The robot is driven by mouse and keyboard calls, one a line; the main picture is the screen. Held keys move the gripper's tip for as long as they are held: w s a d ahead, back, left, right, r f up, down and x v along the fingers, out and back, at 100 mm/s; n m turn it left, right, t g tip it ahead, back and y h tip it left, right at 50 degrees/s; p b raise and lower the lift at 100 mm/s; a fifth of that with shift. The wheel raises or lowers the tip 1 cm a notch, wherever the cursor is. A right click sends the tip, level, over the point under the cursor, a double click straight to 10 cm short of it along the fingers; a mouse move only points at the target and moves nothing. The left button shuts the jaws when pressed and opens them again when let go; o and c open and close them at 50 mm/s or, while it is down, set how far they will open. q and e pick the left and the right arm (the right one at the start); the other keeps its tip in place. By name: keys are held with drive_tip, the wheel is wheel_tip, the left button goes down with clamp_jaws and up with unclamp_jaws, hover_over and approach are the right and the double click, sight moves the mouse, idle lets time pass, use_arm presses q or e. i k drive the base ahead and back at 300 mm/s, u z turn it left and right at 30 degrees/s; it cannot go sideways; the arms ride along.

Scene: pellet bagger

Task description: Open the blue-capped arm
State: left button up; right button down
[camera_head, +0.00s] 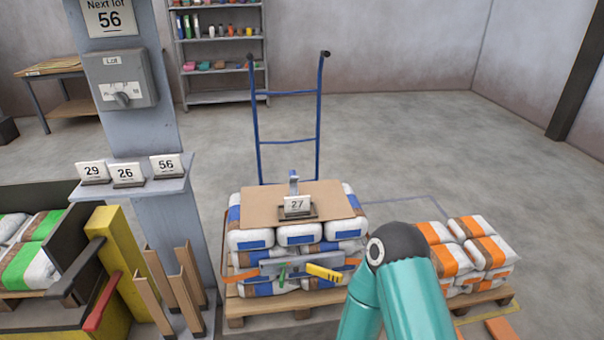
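I cannot make out an arm with a clearly blue cap in this view. At the lower left, a yellow frame (125,262) carries a lever with a dark grip (77,272) and a lever with a red grip (102,303). I cannot tell whether the dark grip is blue. Neither gripper is in view. The bent teal arm at the lower right is mine, and its gripper does not show.
White sacks with blue bands (298,235) sit on a pallet, topped by cardboard (258,203) and a "27" card (298,205). Orange-banded sacks (485,245) stand right. A grey post (140,120) bears a "Lot" switch box (121,78). A blue hand truck (288,142) stands behind.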

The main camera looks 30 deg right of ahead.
sight(293, 179)
drive_tip(key=z, duration=0.05)
drive_tip(key=i, duration=1)
drive_tip(key=u, duration=0.05)
